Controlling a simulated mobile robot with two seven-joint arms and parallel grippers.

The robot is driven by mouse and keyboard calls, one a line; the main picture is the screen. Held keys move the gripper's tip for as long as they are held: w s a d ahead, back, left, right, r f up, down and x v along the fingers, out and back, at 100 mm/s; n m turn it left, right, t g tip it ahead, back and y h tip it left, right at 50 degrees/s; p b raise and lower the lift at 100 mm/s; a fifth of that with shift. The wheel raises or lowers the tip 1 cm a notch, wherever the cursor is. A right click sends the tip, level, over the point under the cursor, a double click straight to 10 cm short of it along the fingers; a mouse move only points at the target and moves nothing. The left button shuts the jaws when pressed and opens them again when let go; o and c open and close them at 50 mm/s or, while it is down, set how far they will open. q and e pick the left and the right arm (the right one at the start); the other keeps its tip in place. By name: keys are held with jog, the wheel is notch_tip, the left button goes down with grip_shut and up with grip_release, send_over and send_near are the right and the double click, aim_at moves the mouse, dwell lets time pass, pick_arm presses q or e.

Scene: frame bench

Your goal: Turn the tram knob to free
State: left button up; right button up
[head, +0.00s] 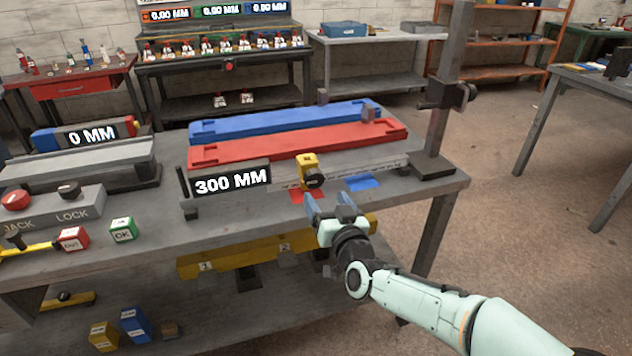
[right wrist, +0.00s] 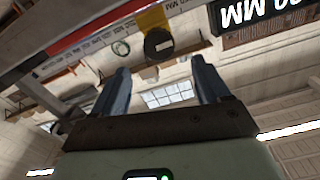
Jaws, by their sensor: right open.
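The yellow tram (head: 307,160) sits on the marked rail of the bench, with a round black knob (head: 314,181) on its front face. In the right wrist view the knob (right wrist: 158,42) shows ahead, between and beyond the fingertips, below the yellow tram body (right wrist: 153,18). My right gripper (head: 328,203) is open and empty, just in front of and slightly below the knob, apart from it. The knob's setting is too small to read. My left gripper is not in view.
A 300 MM display (head: 232,183) stands left of the tram. Red (head: 290,143) and blue (head: 270,122) beams lie behind the rail. A dark post (head: 448,100) rises at the bench's right end. Red (head: 305,197) and blue (head: 362,182) patches flank the knob. Floor at right is clear.

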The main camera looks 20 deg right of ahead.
aim_at(316, 181)
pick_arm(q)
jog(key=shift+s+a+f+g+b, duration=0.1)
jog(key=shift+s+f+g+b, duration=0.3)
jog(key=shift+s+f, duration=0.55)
pick_arm(e)
jog(key=w, duration=0.9)
jog(key=shift+a, duration=0.1)
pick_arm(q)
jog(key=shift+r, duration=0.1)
pick_arm(e)
jog(key=shift+s, duration=0.1)
jog(key=c, duration=1)
